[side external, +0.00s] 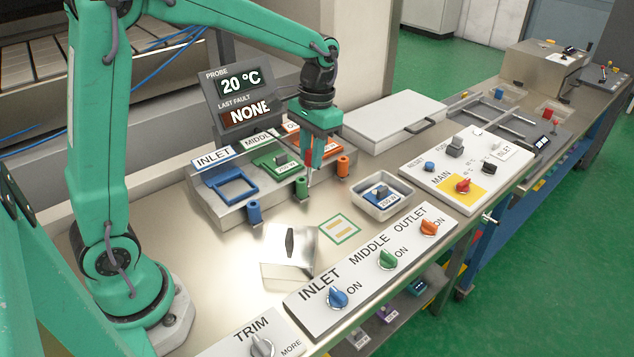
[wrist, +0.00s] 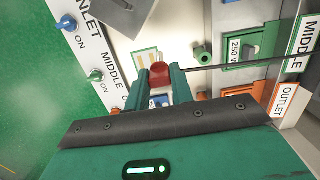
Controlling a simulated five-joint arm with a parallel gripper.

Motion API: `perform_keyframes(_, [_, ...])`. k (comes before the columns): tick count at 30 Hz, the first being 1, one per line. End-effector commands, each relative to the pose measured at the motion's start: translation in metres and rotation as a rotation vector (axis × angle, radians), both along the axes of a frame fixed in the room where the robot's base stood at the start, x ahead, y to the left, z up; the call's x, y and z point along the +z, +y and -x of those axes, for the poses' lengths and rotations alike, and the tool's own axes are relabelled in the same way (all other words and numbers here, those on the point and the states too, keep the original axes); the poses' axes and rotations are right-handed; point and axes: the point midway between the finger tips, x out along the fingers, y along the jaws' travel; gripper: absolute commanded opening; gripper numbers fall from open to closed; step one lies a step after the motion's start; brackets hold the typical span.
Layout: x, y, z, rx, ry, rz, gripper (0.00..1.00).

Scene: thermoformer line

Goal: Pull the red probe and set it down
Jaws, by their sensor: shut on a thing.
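The red probe (wrist: 160,72) shows as a short red cylinder between my gripper's fingers in the wrist view. My gripper (wrist: 160,84) is shut on it. In the side view my gripper (side external: 311,182) points down in front of the outlet station, between the green post (side external: 302,188) and the orange post (side external: 343,166). There the fingers mostly hide the probe, and I cannot tell how far its lower end is from the bench. A thin dark line runs right from beside the gripper in the wrist view.
A green-framed mat with orange bars (side external: 340,231) lies on the bench. A metal cover with a handle (side external: 288,262) lies left of it. The display (side external: 240,82) reads 20 °C and NONE. A knob panel (side external: 318,309) lines the front.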

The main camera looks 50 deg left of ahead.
Motion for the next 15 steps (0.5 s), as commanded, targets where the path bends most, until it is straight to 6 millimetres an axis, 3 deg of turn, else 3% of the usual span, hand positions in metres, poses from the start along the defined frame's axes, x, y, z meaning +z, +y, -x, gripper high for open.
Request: perform_keyframes(15, [-0.054, 0.022, 0.017, 0.014, 0.408, 0.032, 0.0])
